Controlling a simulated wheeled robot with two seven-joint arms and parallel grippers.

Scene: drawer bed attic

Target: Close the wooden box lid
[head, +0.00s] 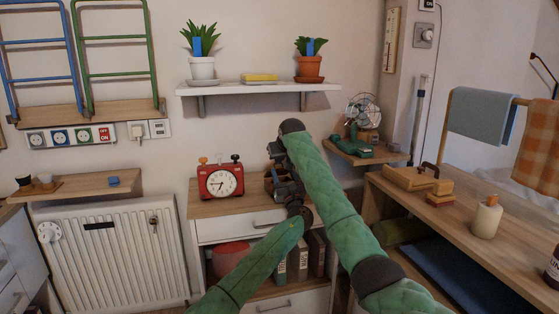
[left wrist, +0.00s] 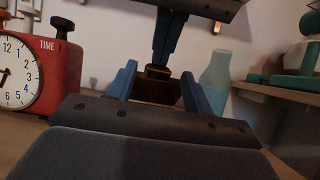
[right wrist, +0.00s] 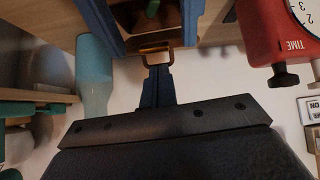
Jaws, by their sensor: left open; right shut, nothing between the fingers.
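A small brown wooden box (head: 269,184) stands on the dresser, partly hidden behind my grippers. In the left wrist view its dark wood (left wrist: 155,90) shows between my left gripper's (left wrist: 158,82) two open blue fingers. My right gripper (right wrist: 157,72) is shut and empty. In the left wrist view its fingers point down just above the box, and in the right wrist view its tips are at a brown wooden edge (right wrist: 155,48). I cannot tell whether they touch it, nor how far the lid stands open.
A red clock (head: 221,181) stands left of the box on the dresser (head: 235,211). A pale blue-green bottle (left wrist: 215,75) stands behind the box to the right. A corner shelf (head: 365,154) holds a fan (head: 362,110) and a green telephone. A wall shelf (head: 260,88) hangs above.

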